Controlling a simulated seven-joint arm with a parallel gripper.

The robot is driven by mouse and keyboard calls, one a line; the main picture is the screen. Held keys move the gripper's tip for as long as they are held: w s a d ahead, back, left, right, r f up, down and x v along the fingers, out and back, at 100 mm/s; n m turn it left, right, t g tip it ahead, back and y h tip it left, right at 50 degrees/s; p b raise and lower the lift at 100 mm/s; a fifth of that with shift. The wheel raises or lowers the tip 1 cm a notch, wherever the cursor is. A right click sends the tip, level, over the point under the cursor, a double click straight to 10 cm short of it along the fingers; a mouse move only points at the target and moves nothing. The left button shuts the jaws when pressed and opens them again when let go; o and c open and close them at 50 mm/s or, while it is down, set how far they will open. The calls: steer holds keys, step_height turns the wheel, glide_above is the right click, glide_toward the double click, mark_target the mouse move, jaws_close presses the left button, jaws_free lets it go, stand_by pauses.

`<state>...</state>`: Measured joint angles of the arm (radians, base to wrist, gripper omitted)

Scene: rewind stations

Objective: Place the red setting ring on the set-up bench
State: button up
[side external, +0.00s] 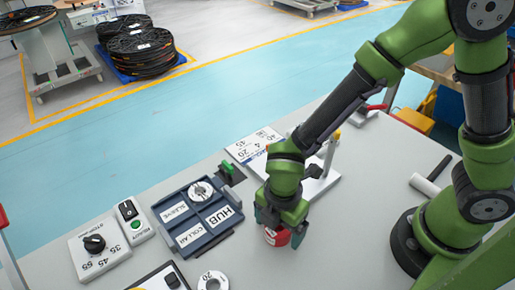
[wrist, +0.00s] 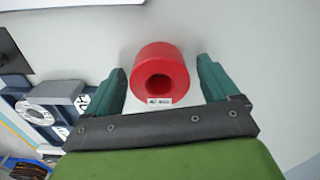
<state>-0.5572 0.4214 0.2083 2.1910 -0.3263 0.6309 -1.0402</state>
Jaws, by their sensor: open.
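The red setting ring (wrist: 173,66) stands on the grey table in the wrist view, a thick ring with a dark central hole and a small white label. In the side external view the red ring (side external: 277,237) is partly hidden below my gripper (side external: 280,222). In the wrist view my gripper (wrist: 163,88) is open, with one green finger on each side of the ring and visible gaps between the fingers and the ring. I cannot tell which surface is the set-up bench.
A dark tray (side external: 188,244) labelled SLEEVE, HUB and COLLAR lies left of my gripper. A dial box (side external: 99,247) and switch box (side external: 133,221) stand further left. A white ring marked 20 (side external: 212,281) lies near the front edge.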

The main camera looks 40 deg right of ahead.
step_height(320, 180, up, 11)
steer(key=d+r+m+t+y, duration=0.1)
steer(key=d+r+m+t, duration=0.2)
steer(key=d+r+m, duration=0.3)
steer(key=d+r+m+t+y, duration=0.1)
steer(key=d+r+m+t, duration=0.3)
steer(key=d+m, duration=0.9)
step_height(320, 180, up, 3)
steer(key=s+m, duration=0.1)
steer(key=m, duration=0.4)
steer(key=shift+d, duration=0.15)
steer(key=shift+f, duration=0.1)
